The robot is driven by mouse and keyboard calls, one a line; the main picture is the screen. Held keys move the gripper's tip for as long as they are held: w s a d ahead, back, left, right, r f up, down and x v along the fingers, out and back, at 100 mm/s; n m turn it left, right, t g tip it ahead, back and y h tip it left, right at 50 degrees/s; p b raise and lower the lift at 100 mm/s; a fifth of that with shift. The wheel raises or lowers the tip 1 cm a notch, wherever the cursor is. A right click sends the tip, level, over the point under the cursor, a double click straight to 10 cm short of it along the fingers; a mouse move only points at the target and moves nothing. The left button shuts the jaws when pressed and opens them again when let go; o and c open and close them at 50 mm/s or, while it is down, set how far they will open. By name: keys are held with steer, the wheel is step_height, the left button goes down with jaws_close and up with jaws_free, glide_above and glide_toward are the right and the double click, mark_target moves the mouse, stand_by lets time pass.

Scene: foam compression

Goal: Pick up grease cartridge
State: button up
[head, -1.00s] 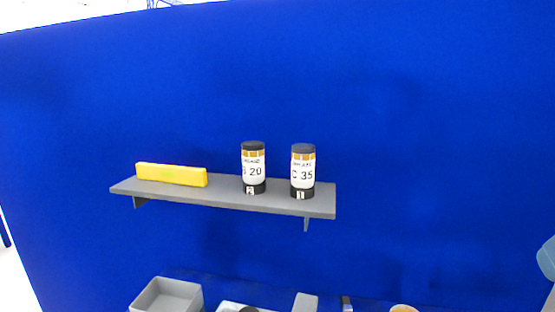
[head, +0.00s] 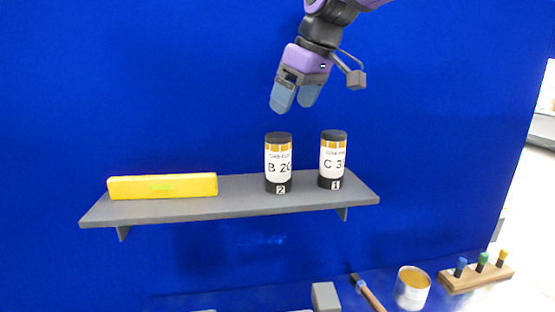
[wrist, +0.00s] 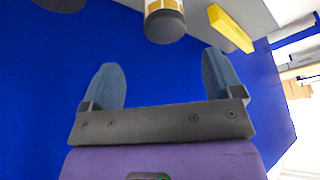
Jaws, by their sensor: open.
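Two grease cartridges with black caps, amber bodies and white labels stand upright on a grey wall shelf (head: 230,198). The left cartridge (head: 278,163) reads "B 20" with a 2 at its base. The right cartridge (head: 332,159) reads "C 3", the rest turned out of sight, with a 1 at its base. My gripper (head: 296,98) is open and empty, above the cartridges in the head view. In the wrist view, one cartridge (wrist: 164,20) shows beyond and between the open fingers (wrist: 163,85), apart from them. A dark round top shows at the upper left, cut off.
A yellow box (head: 162,186) lies on the shelf's left part, also in the wrist view (wrist: 230,28). Below are a grey block (head: 325,297), a brush-like tool (head: 368,292), a cup (head: 411,288) and a wooden rack (head: 477,273). A blue wall stands behind.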

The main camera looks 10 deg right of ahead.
mark_target(279, 135)
steer(key=x, duration=0.5)
steer(key=shift+a, duration=0.15)
steer(key=shift+s+x, duration=0.1)
steer(key=shift+x, duration=1.3)
steer(key=shift+s+x, duration=0.15)
steer(key=shift+x, duration=1.25)
steer(key=shift+a, duration=0.1)
steer(key=shift+c, duration=0.4)
steer(key=c, duration=1)
